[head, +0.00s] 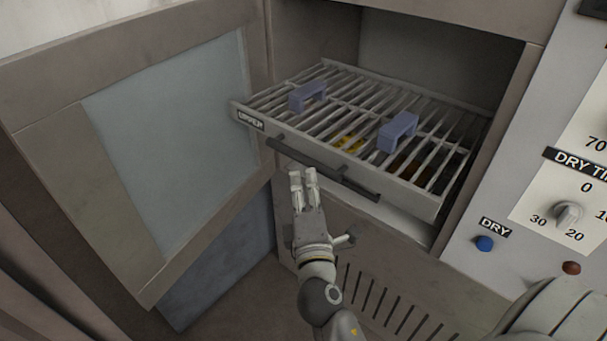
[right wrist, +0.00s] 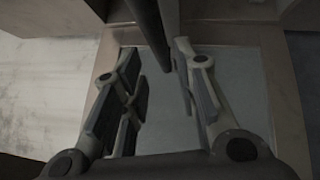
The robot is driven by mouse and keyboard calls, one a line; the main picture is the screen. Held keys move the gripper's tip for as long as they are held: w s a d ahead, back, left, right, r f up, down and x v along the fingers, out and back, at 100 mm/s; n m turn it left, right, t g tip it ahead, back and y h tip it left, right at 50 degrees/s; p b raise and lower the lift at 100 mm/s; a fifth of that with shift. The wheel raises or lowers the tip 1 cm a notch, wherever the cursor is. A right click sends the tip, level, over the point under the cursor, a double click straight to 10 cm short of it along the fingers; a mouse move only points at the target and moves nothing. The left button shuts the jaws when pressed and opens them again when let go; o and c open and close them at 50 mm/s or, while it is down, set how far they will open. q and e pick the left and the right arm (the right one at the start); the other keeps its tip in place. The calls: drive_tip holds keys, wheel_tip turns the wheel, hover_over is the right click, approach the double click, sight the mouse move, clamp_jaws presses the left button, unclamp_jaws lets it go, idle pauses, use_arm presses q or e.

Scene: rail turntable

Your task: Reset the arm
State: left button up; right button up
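My right gripper (head: 302,174) is in front of the pulled-out upper rack drawer (head: 440,204), just below its dark bar handle (head: 325,170). In the right wrist view the gripper (right wrist: 160,70) has its fingers apart with nothing between the pads. The dark handle bar (right wrist: 150,35) runs past the fingertips there; I cannot tell whether they touch it. My left gripper is not in view.
The cabinet door (head: 165,150) with a glass pane stands open at the left. Two blue grips (head: 398,131) sit on the rack's grille, with yellow items below. A control panel (head: 520,235) with a dry knob (head: 567,214) and blue button (head: 484,243) is at the right.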

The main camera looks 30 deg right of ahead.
drive_tip(key=shift+s+a, duration=0.1)
drive_tip(key=shift+s, duration=0.15)
idle(0.3)
drive_tip(key=w+a+f+g+y, duration=0.1)
drive_tip(key=a+f+g+y, duration=0.15)
drive_tip(key=f, duration=0.95)
drive_tip(key=a+f+g+y, duration=0.2)
drive_tip(key=a+f, duration=0.2)
drive_tip(key=f, duration=0.7)
drive_tip(key=s+a+f+m+g+y, duration=0.15)
drive_tip(key=s+f, duration=0.25)
drive_tip(key=f, duration=0.5)
drive_tip(key=s+f+m+g+y, duration=0.1)
drive_tip(key=s+f+m+g, duration=0.15)
drive_tip(key=f, duration=0.65)
drive_tip(key=s+d+f+m+g, duration=0.2)
drive_tip(key=s+f+m+g, duration=0.15)
drive_tip(key=s+f, duration=1.05)
drive_tip(key=s+d+f+m+g, duration=0.2)
drive_tip(key=s+f, duration=0.2)
drive_tip(key=s, duration=0.6)
drive_tip(key=s+d+f+m+g, duration=0.3)
drive_tip(key=s+f, duration=0.2)
drive_tip(key=s, duration=0.6)
drive_tip(key=shift+d+f, duration=0.25)
drive_tip(key=shift+d, duration=0.1)
drive_tip(key=shift+w, duration=0.1)
